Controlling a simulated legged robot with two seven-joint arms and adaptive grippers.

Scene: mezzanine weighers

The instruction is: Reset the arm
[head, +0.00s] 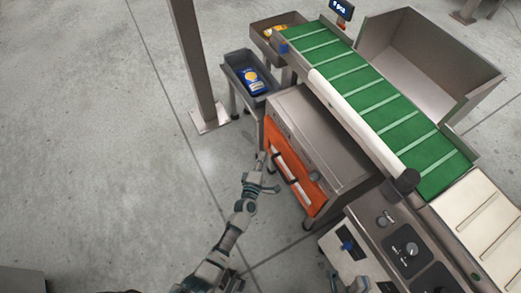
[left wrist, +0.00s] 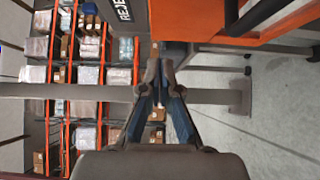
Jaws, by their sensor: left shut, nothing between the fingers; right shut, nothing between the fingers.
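My left arm reaches up from the bottom of the head view. Its gripper (head: 263,172) is shut and empty, in front of the orange front (head: 290,170) of a grey cabinet. In the left wrist view the fingers of this gripper (left wrist: 157,58) come together with nothing between them, and the orange panel (left wrist: 270,22) lies close at upper right. Whether the gripper touches the cabinet I cannot tell. Part of my right gripper (head: 350,284) shows at the bottom edge of the head view, by the control panel; it is shut and empty, mostly cut off.
A green conveyor (head: 380,105) runs above the cabinet, with a control panel (head: 405,245) at its near end. A grey bin (head: 236,62) holds a blue packet (head: 252,80). A steel post (head: 196,65) stands left of it. The floor at left is clear.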

